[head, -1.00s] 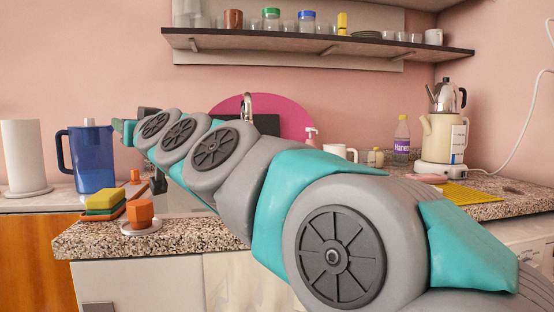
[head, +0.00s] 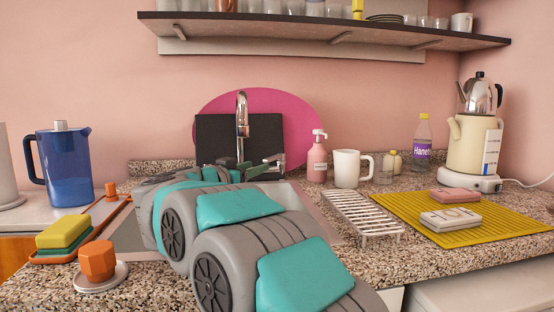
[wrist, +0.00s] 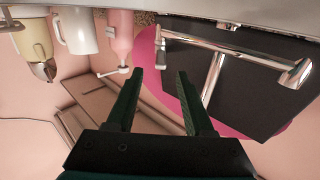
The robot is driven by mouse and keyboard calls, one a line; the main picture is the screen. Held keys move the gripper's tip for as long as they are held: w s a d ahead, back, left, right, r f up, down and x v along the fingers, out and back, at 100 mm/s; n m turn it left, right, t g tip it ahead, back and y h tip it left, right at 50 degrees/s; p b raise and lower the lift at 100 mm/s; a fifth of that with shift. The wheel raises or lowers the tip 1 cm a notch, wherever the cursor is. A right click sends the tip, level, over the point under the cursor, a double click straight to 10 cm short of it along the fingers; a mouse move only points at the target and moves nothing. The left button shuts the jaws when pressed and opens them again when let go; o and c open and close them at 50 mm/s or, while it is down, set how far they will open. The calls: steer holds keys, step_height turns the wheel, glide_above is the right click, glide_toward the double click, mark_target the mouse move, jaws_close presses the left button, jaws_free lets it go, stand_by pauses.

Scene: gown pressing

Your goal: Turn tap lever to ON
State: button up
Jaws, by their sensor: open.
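The chrome tap (head: 243,120) stands behind the sink, in front of a black board. In the wrist view, which looks upside down, the chrome tap (wrist: 215,78) shows right of my fingers as slim shiny bars. I cannot tell for sure which bar is the lever. My gripper (wrist: 160,75) is open and empty, with its two dark green fingers apart. In the head view my gripper (head: 262,167) is low at the tap's base and hides part of it. I see no clear contact between fingers and tap.
A pink soap pump (head: 317,160) and a white mug (head: 347,169) stand right of the tap. The black board (head: 215,138) and a pink disc (head: 305,120) are behind it. A white rack (head: 362,214) is at the sink's right. A blue jug (head: 68,165) stands left.

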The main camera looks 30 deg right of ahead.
mark_target(267, 161)
steer(key=x, duration=0.7)
steer(key=shift+w+d, duration=0.1)
steer(key=shift+c, duration=0.4)
jaws_close()
stand_by(0.9)
